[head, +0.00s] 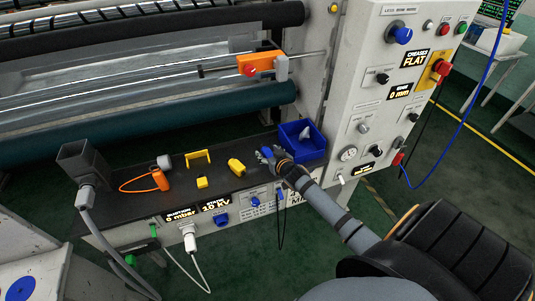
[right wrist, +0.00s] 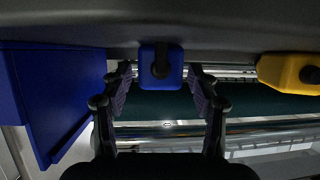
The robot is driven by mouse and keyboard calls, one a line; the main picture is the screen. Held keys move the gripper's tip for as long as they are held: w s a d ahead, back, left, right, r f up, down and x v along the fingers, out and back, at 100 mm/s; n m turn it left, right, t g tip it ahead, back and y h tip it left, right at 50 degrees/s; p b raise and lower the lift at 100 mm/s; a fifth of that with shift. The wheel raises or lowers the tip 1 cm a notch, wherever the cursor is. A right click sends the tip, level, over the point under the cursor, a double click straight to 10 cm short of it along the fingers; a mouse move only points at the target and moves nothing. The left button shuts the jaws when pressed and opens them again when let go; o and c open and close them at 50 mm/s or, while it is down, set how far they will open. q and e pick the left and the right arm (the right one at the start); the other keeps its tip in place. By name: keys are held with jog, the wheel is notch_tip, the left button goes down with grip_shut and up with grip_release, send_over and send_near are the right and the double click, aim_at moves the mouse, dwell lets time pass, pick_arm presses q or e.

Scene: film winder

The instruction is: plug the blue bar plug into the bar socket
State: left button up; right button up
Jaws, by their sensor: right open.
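A blue block, which looks like the blue bar plug (right wrist: 161,66), sits on the dark shelf (head: 130,205). In the right wrist view it shows between my right gripper's (right wrist: 160,82) two fingertips, with a gap on each side. A black round part shows on its near face. In the head view my right gripper (head: 274,156) is low over the shelf, left of the blue bin, and mostly covers the plug. The gripper is open and holds nothing. I cannot tell which fitting is the bar socket. My left gripper is not in view.
The blue bin (head: 301,138) stands close beside my right gripper. A yellow block (head: 236,166), a yellow bracket (head: 198,159) and an orange item (head: 160,180) lie to the left. A white plug (head: 190,240) and blue knob (head: 221,218) are on the front panel. Rollers run behind.

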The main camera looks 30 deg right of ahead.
jog(key=shift+w+f, duration=0.3)
jog(key=shift+w, duration=0.25)
jog(key=shift+s+r, duration=0.1)
jog(key=shift+c, duration=0.3)
jog(key=shift+c, duration=1.1)
jog(key=c, duration=1)
